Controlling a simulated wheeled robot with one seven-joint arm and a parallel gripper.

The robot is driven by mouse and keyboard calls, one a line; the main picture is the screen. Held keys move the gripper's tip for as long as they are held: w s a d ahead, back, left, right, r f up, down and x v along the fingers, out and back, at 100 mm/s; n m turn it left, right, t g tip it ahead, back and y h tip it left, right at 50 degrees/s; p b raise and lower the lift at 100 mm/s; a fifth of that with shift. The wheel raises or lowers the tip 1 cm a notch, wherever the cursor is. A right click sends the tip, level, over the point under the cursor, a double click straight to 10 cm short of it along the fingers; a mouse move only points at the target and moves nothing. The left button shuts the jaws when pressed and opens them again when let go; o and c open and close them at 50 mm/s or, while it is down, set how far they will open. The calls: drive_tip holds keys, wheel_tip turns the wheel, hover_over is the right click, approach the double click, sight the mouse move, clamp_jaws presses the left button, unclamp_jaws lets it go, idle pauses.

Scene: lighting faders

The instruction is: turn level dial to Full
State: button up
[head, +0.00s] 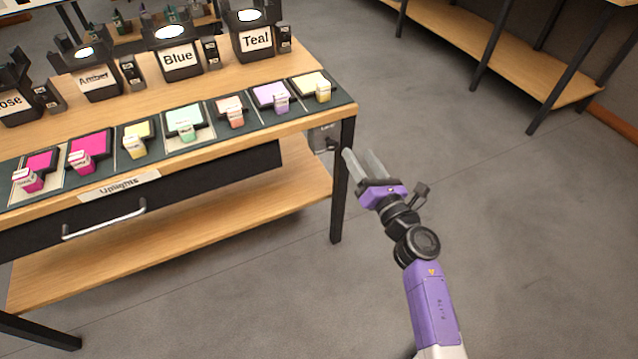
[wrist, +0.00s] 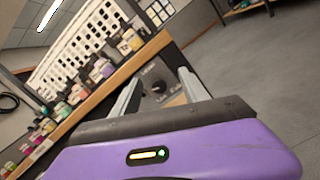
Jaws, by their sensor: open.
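The level dial is a dark round knob (wrist: 158,87) on a grey panel at the right end of the table. In the wrist view it shows between my fingers, with small lettering around it too blurred to read. In the head view the dial (head: 333,145) is small, beside the table's front right leg. My gripper (head: 359,160) is open and empty, its two fingers pointing toward the panel from the right. A gap seems to remain between the fingertips and the dial. The dial's setting cannot be read.
The wooden table (head: 225,145) carries a row of colored swatches with small blocks, and black lamps labelled Amber, Blue and Teal behind. A drawer with a metal handle (head: 104,222) is at its front. Open grey floor (head: 530,220) lies to the right. Another shelf (head: 480,50) stands behind.

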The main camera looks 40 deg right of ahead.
sight(334, 147)
drive_tip(key=shift+w+a+f+n+g+y, duration=0.15)
drive_tip(key=shift+w+f+n, duration=0.35)
drive_tip(key=shift+w+n, duration=0.65)
drive_tip(key=shift+w+f+n+g+y, duration=0.1)
drive_tip(key=shift+w+f+n+y, duration=0.25)
drive_tip(key=shift+w+n, duration=0.75)
drive_tip(key=shift+w+a+f+n+g+y, duration=0.1)
drive_tip(key=shift+w+f+n, duration=0.55)
drive_tip(key=shift+w, duration=0.95)
clamp_jaws()
